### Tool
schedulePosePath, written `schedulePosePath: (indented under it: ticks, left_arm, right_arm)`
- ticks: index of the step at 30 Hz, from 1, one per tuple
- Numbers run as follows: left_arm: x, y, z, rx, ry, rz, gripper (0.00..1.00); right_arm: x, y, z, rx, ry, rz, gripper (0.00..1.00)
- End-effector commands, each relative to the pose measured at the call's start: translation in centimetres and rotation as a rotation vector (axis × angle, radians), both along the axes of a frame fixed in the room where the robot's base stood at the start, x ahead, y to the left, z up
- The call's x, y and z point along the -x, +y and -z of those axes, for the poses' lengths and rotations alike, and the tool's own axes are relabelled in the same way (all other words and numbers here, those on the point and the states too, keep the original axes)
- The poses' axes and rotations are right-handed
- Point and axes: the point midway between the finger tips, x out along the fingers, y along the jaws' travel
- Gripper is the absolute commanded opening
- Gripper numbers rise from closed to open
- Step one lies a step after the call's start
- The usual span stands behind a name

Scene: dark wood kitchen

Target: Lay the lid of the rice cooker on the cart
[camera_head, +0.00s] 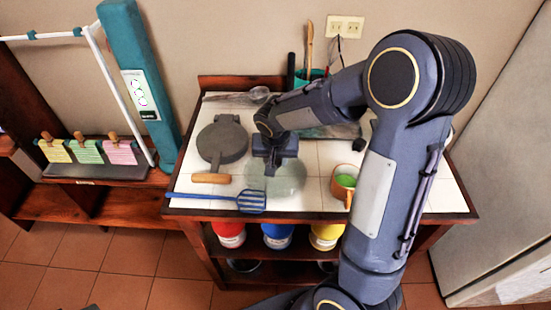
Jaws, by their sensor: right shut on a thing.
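The cart (315,199) has a white tiled top with a dark wood frame. The glass lid (285,184), round, see-through and greenish, is over the front middle of the cart top. My right gripper (273,168) points down at the lid and is shut on it, seemingly at its top middle. I cannot tell whether the lid's rim touches the tiles or hangs just above them. No rice cooker can be made out; my right arm covers much of the cart's right side. My left gripper is not in view.
A dark round pan-like iron (222,142) with a wooden handle lies left of the lid. A blue slotted spatula (251,201) lies at the front left edge. An orange cup (344,185) with green contents stands to the right. Red, blue and yellow containers stand on the shelf below.

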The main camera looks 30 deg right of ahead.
Motion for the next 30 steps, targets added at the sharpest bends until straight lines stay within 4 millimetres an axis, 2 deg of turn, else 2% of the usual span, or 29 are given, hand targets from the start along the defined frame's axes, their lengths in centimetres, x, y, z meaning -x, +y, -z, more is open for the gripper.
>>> schedulePosePath:
  ticks: [2,3,8,16,20,30]
  left_arm:
    - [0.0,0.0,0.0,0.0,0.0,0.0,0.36]
    - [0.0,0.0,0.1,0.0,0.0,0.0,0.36]
    - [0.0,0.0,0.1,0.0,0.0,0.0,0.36]
    - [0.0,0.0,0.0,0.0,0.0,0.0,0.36]
    - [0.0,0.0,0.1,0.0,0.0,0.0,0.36]
    - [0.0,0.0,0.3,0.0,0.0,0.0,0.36]
  right_arm:
    - [0.2,0.1,0.2,0.0,0.006,-0.001,0.0]
    - [0.2,0.0,0.2,0.0,0.008,-0.002,0.34]
    - [0.2,0.0,0.2,0.001,0.008,-0.002,0.54]
    - [0.2,0.1,0.1,0.0,0.006,-0.001,0.54]
    - [0.3,0.2,-0.8,0.001,0.001,-0.001,0.54]
    - [1.8,1.2,-7.4,-0.001,-0.002,-0.002,0.54]
